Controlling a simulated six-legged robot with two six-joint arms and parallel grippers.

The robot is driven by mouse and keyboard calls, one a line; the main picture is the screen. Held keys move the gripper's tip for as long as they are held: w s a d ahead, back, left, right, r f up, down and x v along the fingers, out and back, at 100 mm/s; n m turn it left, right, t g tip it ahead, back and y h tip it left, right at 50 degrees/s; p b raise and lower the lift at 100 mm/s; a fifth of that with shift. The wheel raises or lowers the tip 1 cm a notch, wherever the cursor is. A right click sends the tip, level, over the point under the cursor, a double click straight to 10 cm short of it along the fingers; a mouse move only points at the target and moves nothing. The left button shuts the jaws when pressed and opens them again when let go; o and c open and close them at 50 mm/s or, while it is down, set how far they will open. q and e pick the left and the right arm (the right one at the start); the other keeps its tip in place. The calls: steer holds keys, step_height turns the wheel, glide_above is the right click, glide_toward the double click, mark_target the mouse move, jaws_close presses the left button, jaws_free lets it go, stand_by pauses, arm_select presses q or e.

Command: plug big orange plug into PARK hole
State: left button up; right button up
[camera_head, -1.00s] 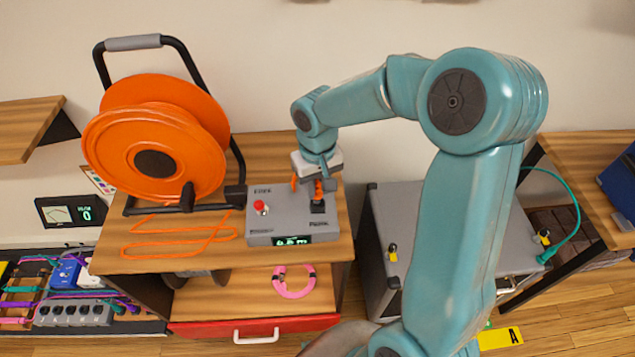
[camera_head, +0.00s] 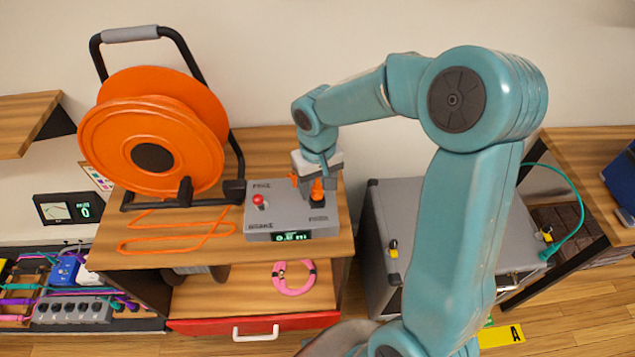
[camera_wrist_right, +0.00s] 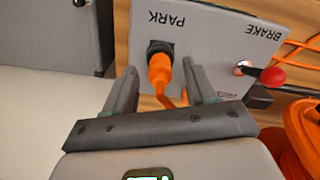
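The big orange plug (camera_wrist_right: 160,72) sits with its front end in the black PARK socket (camera_wrist_right: 160,49) of the grey box (camera_head: 270,222). Its orange cable runs back from it, partly hidden by my gripper. My right gripper (camera_head: 316,192) is over the right side of the box, pointing down. In the right wrist view its two fingers (camera_wrist_right: 162,75) stand on either side of the plug with a visible gap on each side, so it is open. In the head view the plug (camera_head: 317,187) shows between the fingers. My left gripper is not in view.
A red-knobbed BRAKE lever (camera_head: 258,200) stands on the box's left side, and a green display (camera_head: 291,236) is on its front. An orange cable reel (camera_head: 150,140) stands to the left, with loose cable (camera_head: 180,235) on the wooden top. A grey case (camera_head: 385,270) stands at right.

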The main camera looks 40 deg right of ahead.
steer(key=shift+r, duration=0.1)
step_height(320, 180, up, 16)
steer(key=shift+p, duration=0.4)
steer(key=shift+s, duration=0.1)
stand_by(0.7)
